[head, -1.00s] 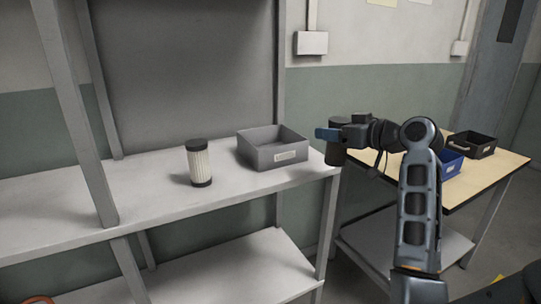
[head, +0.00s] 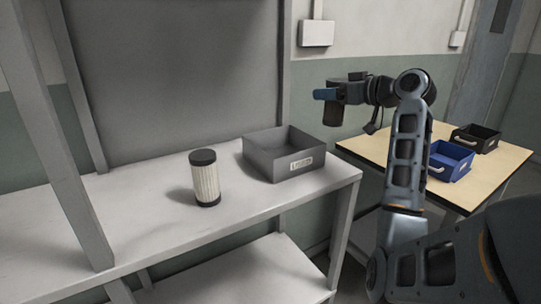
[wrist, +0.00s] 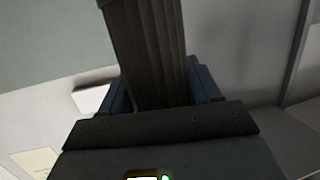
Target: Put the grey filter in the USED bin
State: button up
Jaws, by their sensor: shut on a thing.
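My gripper (head: 326,95) is raised above and to the right of the shelf, with its blue fingers shut on a dark grey pleated filter (head: 333,114). In the wrist view the filter (wrist: 148,50) is held between the blue fingers. A grey open bin (head: 285,165) stands at the right end of the shelf, with a white label on its front that is too small to read surely. Its visible inside looks empty. The gripper shows to the upper right of this bin, apart from it.
A pale pleated filter with black caps (head: 207,180) stands upright on the grey shelf (head: 150,215), left of the bin. A shelf post (head: 55,150) rises at left. A wooden-topped table (head: 500,172) at right carries a blue bin (head: 450,162) and a black bin (head: 477,139).

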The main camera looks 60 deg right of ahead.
jog(key=shift+w+a+f+p, duration=0.15)
jog(key=shift+w+a+f, duration=1.1)
jog(key=shift+w+f, duration=0.45)
jog(key=shift+w+a+f+p, duration=0.1)
jog(key=shift+w+a+f, duration=1.25)
jog(key=shift+f, duration=0.6)
jog(key=shift+w+a+f+p, duration=0.15)
jog(key=shift+w+a+f, duration=1)
jog(key=shift+w+f, duration=0.6)
jog(key=shift+f, duration=0.15)
jog(key=o, duration=1.2)
jog(key=shift+c, duration=0.2)
jog(key=shift+r, duration=0.2)
jog(key=v, duration=1.2)
jog(key=shift+f+b, duration=0.15)
jog(key=shift+b, duration=0.3)
jog(key=shift+s, duration=0.1)
